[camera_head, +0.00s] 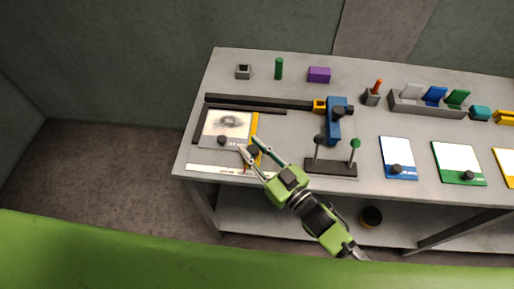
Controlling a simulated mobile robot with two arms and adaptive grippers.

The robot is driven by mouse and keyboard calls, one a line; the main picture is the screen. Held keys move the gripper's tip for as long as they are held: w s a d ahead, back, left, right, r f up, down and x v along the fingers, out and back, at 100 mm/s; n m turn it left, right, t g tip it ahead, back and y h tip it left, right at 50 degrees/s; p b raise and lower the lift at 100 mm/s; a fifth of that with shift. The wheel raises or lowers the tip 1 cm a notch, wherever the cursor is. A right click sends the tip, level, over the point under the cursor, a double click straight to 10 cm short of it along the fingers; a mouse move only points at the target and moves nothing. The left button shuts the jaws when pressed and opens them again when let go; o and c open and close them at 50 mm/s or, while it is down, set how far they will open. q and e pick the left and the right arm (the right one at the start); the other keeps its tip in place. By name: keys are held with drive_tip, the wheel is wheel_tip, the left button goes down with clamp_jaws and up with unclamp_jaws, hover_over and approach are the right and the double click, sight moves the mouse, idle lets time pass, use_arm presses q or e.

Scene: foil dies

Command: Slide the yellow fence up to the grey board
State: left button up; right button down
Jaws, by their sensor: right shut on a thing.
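The grey board (207,142) lies at the left end of the table, with a pale sheet bearing a dark smudge on it. The yellow fence (255,122) is a narrow upright-running strip just right of the board; I cannot tell whether the two touch. My right gripper (250,148) reaches in from the lower right and is shut on the fence near its front end, around a dark knob. The fingers hide part of the fence there. My left gripper is not in view.
A dark rail (262,102) runs behind the board to a blue press (334,122). Blue (398,143) and green (459,150) cards lie further right. A purple block (319,75) stands at the back.

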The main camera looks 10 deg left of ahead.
drive_tip(key=shift+d, duration=0.1)
drive_tip(key=c, duration=1.7)
unclamp_jaws()
drive_tip(key=shift+s+d, duration=0.2)
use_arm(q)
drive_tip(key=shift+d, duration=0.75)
use_arm(e)
drive_tip(key=v, duration=1.1)
drive_tip(key=shift+s, duration=0.2)
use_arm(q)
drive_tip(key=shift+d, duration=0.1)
use_arm(e)
drive_tip(key=shift+d, duration=0.1)
